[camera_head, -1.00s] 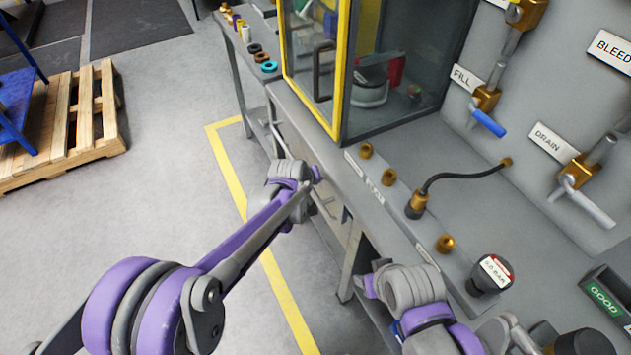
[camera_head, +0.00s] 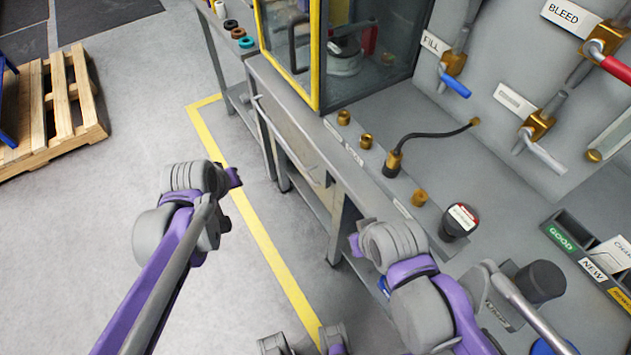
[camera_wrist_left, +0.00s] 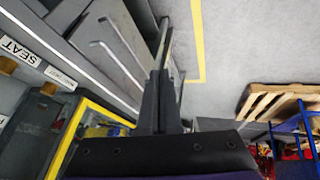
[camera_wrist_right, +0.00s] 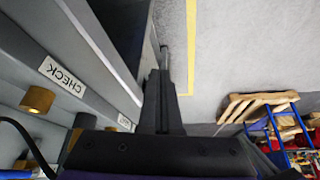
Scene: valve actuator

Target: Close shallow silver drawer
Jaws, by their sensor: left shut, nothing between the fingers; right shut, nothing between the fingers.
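The grey-silver drawer fronts (camera_head: 292,128) are in the side of the workbench, below its top edge, in the head view. Bar handles run along them and show in the left wrist view (camera_wrist_left: 108,62). The fronts look about flush with the bench; I cannot tell whether a small gap is left. My left gripper (camera_head: 236,178) is shut and empty, over the floor left of the drawer fronts and apart from them. Its closed fingers also show in the left wrist view (camera_wrist_left: 160,75). My right gripper (camera_head: 354,243) is shut and empty, beside the bench's front edge.
A wooden pallet (camera_head: 60,105) lies at the left. The floor between pallet and bench is clear.

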